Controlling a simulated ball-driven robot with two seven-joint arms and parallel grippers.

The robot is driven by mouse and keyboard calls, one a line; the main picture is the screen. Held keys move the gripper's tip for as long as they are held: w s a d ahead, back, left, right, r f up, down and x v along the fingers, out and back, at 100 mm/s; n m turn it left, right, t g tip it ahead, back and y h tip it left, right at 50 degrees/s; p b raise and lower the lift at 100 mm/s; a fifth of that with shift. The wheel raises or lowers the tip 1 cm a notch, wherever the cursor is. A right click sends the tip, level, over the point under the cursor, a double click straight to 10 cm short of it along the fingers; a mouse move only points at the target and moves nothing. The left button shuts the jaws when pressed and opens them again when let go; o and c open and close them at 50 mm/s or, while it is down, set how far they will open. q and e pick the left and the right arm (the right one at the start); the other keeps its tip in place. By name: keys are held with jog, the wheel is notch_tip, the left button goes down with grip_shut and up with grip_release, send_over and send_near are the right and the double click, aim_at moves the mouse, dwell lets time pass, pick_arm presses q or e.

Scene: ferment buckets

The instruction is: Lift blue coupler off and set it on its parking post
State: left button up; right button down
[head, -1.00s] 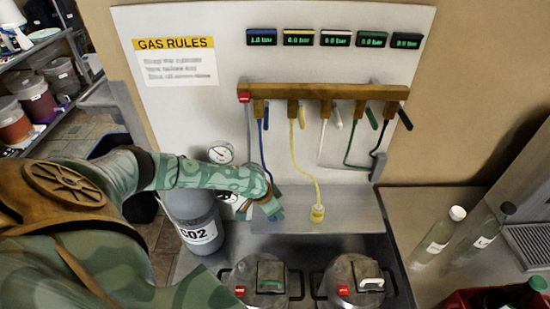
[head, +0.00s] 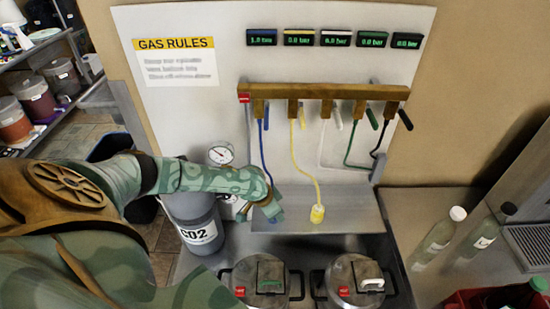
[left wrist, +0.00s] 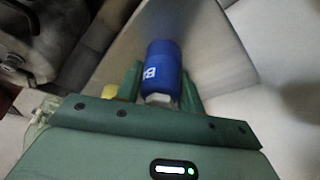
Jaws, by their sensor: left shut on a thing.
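The blue coupler (left wrist: 165,70), marked with a letter B, stands out between the two fingers of my left gripper (left wrist: 160,92) in the left wrist view. In the head view my left gripper (head: 272,213) is shut on it, in front of the metal ledge below the gas panel. The gripper mostly hides the coupler there. The blue hose (head: 264,160) runs from the coupler up to the manifold. A parking post for it cannot be made out. My right gripper is not in view.
A yellow coupler (head: 317,213) stands on the ledge (head: 350,212) to the right of my gripper, on its hose. Two kegs (head: 258,280) (head: 352,281) stand in front. A CO2 cylinder (head: 196,225) with a gauge stands left, under my arm. Clear bottles (head: 437,235) stand at right.

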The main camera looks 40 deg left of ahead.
pick_arm(q)
jog(key=o, duration=1.8)
notch_tip(320, 180, up, 8)
jog(key=p, duration=0.8)
jog(key=shift+f, duration=0.2)
